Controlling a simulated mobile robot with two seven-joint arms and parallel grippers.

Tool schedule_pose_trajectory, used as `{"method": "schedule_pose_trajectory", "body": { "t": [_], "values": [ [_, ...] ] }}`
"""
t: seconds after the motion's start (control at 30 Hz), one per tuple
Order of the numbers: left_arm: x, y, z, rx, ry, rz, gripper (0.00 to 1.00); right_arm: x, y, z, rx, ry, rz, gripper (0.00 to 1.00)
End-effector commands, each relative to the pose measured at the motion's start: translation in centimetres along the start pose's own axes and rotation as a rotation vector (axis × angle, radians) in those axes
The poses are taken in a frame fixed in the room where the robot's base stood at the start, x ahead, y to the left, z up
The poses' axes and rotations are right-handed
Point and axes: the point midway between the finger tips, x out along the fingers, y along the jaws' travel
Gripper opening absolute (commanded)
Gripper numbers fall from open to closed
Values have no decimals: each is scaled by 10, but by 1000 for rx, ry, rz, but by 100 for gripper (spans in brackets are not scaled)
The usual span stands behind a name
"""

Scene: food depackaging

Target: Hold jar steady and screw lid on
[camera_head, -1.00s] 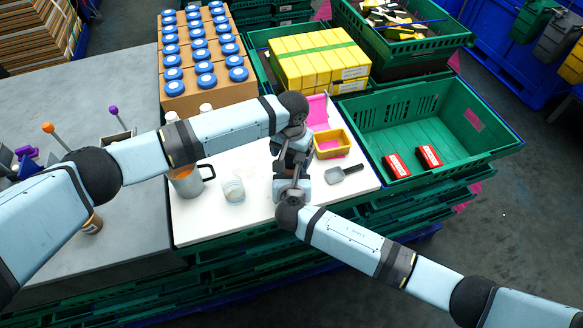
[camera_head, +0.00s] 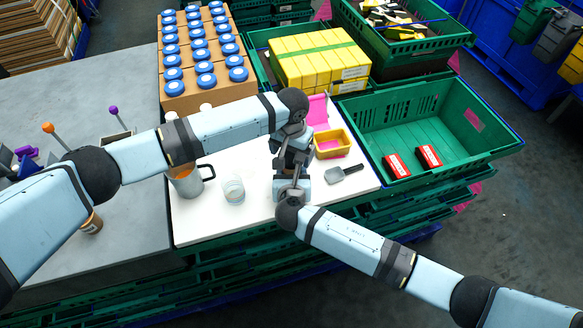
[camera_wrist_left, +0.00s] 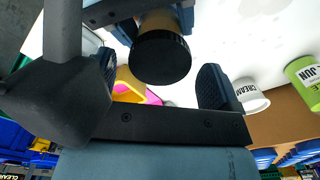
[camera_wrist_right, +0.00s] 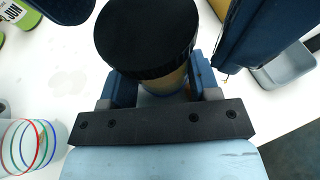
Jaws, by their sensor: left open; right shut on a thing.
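The jar (camera_wrist_right: 172,84) has a tan body and stands with a black lid (camera_wrist_right: 140,35) on its top; how tightly the lid sits I cannot tell. My right gripper (camera_wrist_right: 160,90) is shut on the jar body, low on it. In the left wrist view the lid (camera_wrist_left: 160,57) and part of the jar (camera_wrist_left: 158,20) show between the fingers of my left gripper (camera_wrist_left: 158,75). That gripper is open, with a gap on both sides of the lid. In the head view my left gripper (camera_head: 291,158) and right gripper (camera_head: 291,185) hide the jar.
On the white table (camera_head: 210,222) stand a grey jug (camera_head: 186,184) and a glass with coloured rings (camera_head: 234,190) to the left. A green crate (camera_head: 440,125) holds red boxes (camera_head: 428,156).

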Motion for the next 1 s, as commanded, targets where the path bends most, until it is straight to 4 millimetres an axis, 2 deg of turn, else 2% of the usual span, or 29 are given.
{"method": "schedule_pose_trajectory", "body": {
  "t": [0.23, 0.5, 0.57, 0.8, 1.0],
  "values": [
    [-33, 0, 0, 0, 1, 1, 89, 0, 0, 0, 0, 0, 0, 0],
    [-36, 0, 0, 0, 1, 0, 89, 0, 0, 0, 0, 0, 0, 0],
    [-37, 0, 0, 0, 1, 0, 85, 0, 0, 0, 0, 0, 0, 0],
    [-70, 0, -1, 1, 4, -1, 85, 0, 0, 0, 0, 0, 0, 0],
    [-72, 0, 0, 0, 1, 0, 85, 0, 0, 0, 0, 0, 0, 0]
  ]
}}
